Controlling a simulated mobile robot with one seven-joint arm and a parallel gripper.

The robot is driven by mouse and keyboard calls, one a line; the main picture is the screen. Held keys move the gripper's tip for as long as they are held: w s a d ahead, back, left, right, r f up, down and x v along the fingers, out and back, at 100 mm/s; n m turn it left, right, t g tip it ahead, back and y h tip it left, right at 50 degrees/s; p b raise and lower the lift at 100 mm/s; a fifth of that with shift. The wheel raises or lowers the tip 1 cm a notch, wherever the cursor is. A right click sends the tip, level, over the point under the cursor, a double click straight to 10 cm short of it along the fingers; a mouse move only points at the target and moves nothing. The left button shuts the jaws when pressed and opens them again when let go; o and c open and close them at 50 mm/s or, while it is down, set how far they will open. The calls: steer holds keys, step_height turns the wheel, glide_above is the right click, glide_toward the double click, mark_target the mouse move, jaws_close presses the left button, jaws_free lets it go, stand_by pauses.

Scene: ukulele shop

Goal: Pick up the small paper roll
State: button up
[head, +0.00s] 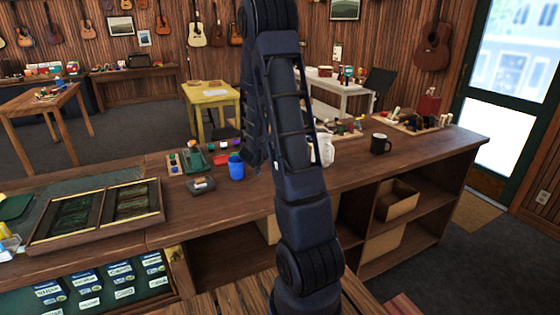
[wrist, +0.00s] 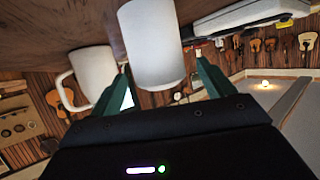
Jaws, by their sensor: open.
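The small paper roll, a plain white cylinder (wrist: 152,40), shows large in the wrist view, which is turned roughly upside down. My gripper (wrist: 162,62) is open, with its two green fingers pointing toward the roll and one on either side of it in the picture. I cannot tell whether either finger touches it. In the head view my arm covers the gripper. A white object (head: 327,150) shows partly behind the arm on the counter; I cannot tell whether it is the roll or the mug.
A white mug (wrist: 92,75) stands close beside the roll. A white and grey item (wrist: 250,15) lies on the other side. On the wooden counter (head: 225,207) are a black mug (head: 380,144), a blue cup (head: 236,168) and a framed tray (head: 50,232). Bare counter lies in front.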

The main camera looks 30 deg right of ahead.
steer(key=x, duration=0.4)
steer(key=shift+f, duration=0.15)
steer(key=c, duration=1.1)
steer(key=shift+c, duration=0.2)
